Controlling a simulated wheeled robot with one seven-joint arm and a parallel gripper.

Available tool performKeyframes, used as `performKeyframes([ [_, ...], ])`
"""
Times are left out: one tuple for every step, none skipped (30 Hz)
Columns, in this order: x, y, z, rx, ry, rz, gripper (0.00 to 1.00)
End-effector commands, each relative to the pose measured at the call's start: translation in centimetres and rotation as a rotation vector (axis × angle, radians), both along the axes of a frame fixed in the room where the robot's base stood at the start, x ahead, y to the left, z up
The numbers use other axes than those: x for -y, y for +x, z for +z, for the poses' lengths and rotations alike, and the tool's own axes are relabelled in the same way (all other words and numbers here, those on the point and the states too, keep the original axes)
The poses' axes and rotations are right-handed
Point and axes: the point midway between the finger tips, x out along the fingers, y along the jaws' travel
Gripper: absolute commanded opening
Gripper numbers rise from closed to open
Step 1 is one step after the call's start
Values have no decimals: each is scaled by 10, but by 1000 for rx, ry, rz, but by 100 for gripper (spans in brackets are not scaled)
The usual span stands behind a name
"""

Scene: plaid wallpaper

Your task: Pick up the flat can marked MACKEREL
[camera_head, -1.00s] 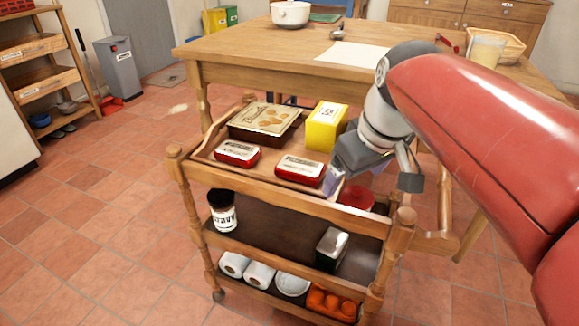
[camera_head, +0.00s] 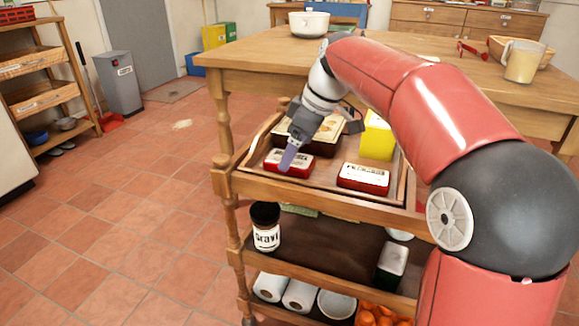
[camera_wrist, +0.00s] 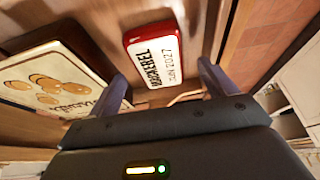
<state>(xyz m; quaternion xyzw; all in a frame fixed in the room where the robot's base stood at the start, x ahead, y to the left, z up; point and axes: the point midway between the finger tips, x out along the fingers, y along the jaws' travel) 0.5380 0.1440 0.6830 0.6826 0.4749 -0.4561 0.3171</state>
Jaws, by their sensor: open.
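The flat red can marked MACKEREL (camera_wrist: 153,52), with a white label, lies on the trolley's top tray. In the wrist view it shows ahead of and between the two fingers. My gripper (camera_wrist: 164,82) is open and empty. In the head view, my gripper (camera_head: 289,160) points down over the left red flat can (camera_head: 272,164), and a finger hides part of its label. Whether the fingers reach below the can's top, I cannot tell.
A second red flat can (camera_head: 363,178) lies to the right on the tray. A yellow box (camera_head: 377,140) and a flat dark box with a printed lid (camera_head: 325,136) stand behind. The tray has a raised wooden rim (camera_head: 310,193). The table (camera_head: 440,87) rises behind the trolley.

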Motion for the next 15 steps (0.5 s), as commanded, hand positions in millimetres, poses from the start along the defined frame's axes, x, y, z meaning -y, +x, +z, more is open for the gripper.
performKeyframes([
  [-2, 1, -11, -3, 0, 2, 84],
  [-4, 2, -15, -2, 0, 2, 84],
  [-6, 2, -20, -2, 0, 1, 84],
  [-7, 3, -22, -2, 0, 1, 84],
  [-7, 3, -24, -1, -1, 0, 84],
  [-8, 3, -25, 0, -1, 0, 84],
  [-8, 4, -25, 1, -1, 0, 84],
  [-8, 4, -24, 1, 0, 0, 84],
  [-8, 4, -24, 1, 0, 0, 84],
  [-8, 4, -24, 1, 0, 0, 84],
  [-8, 4, -24, 1, 0, 0, 84],
  [-8, 4, -24, 1, 0, -1, 81],
  [-8, 4, -24, 1, 0, -1, 77],
  [-8, 4, -24, 1, 0, -1, 73],
  [-8, 4, -24, 1, 0, -1, 68],
])
